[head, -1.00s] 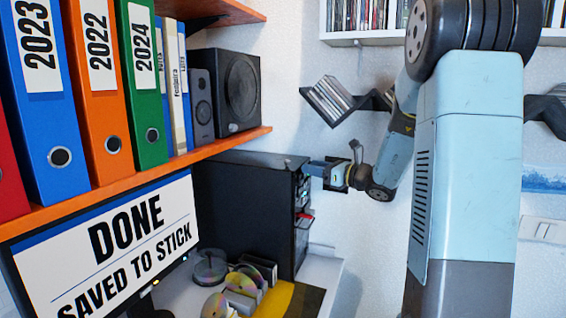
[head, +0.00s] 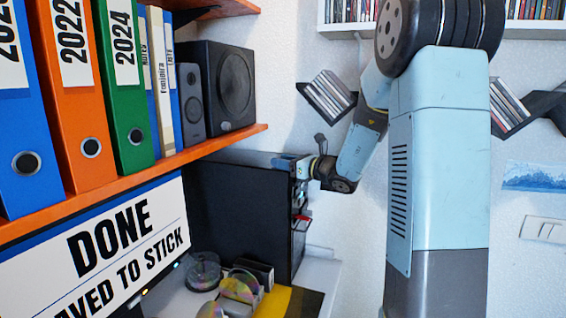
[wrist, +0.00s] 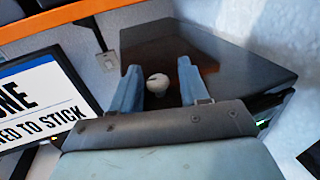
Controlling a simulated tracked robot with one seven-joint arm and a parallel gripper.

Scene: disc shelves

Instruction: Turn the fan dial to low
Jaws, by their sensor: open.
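A small pale round knob (wrist: 158,82) with a dark mark on top, which appears to be the fan dial, sits by the dark surface of the black computer tower (wrist: 235,50) in the wrist view. My gripper (wrist: 157,68) is open, with one blue finger on each side of the knob and a gap visible on both sides. In the head view my gripper (head: 285,163) is at the top front corner of the tower (head: 240,215). The knob is not clearly visible there. Its setting marks cannot be read.
An orange shelf (head: 150,170) with binders and speakers hangs above the tower. A monitor (head: 100,245) reads "DONE SAVED TO STICK". Discs (head: 238,288) lie on the desk. A red item (head: 303,221) shows at the tower's front. Wall space right of the tower is free.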

